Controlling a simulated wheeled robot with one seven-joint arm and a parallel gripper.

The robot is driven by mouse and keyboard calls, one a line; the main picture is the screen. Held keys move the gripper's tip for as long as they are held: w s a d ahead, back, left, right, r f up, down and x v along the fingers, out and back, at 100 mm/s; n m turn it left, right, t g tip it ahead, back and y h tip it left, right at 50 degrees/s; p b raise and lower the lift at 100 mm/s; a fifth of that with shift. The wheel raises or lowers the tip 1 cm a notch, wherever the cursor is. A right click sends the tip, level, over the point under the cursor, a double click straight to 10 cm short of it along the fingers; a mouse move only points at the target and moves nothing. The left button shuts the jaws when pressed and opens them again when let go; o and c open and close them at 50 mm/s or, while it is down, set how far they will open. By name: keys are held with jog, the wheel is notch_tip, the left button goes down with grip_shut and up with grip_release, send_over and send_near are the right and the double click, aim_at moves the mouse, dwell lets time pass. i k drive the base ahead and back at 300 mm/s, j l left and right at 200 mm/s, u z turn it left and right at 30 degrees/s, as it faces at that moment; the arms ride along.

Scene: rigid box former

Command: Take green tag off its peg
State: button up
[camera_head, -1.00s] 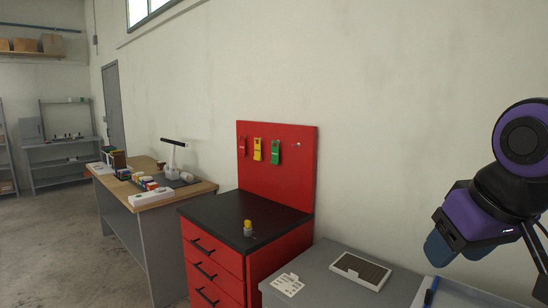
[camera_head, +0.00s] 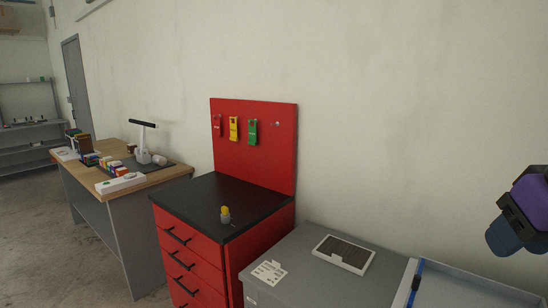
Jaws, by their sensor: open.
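The green tag (camera_head: 252,132) hangs on the red board (camera_head: 275,160) at the back of the red drawer cabinet. It is the rightmost of three hanging tags, right of the yellow tag (camera_head: 234,129) and the red tag (camera_head: 217,126). An empty-looking peg (camera_head: 276,124) is to its right. The green tag's own peg is too small to make out clearly. My gripper is not in view. Only a purple and dark blue part of my arm shows at the right edge, far from the tags.
The black cabinet top (camera_head: 195,195) holds a small yellow and grey object (camera_head: 225,214). A grey surface at the front right bears a framed dark panel (camera_head: 343,253) and a white card (camera_head: 269,271). A cluttered wooden-topped bench (camera_head: 168,178) stands at left.

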aim_at(252, 140)
jog(key=i+j+z, duration=0.15)
jog(key=j, duration=0.15)
jog(key=i+j+z, duration=0.15)
jog(key=j, duration=0.15)
jog(key=i+j+z, duration=0.15)
jog(key=j, duration=0.2)
jog(key=j+z, duration=0.15)
jog(key=j, duration=0.2)
jog(key=i+j, duration=0.15)
jog(key=j, duration=0.45)
jog(key=i+j+z, duration=0.1)
jog(key=j, duration=0.45)
jog(key=i+j, duration=0.2)
jog(key=j, duration=0.4)
jog(key=i+j, duration=0.1)
jog(key=j, duration=0.5)
jog(key=i+j+z, duration=0.1)
jog(key=j, duration=0.5)
jog(key=i+j, duration=0.15)
jog(key=j, duration=0.4)
jog(key=i+j, duration=0.1)
jog(key=j, duration=0.5)
jog(key=i+z, duration=0.05)
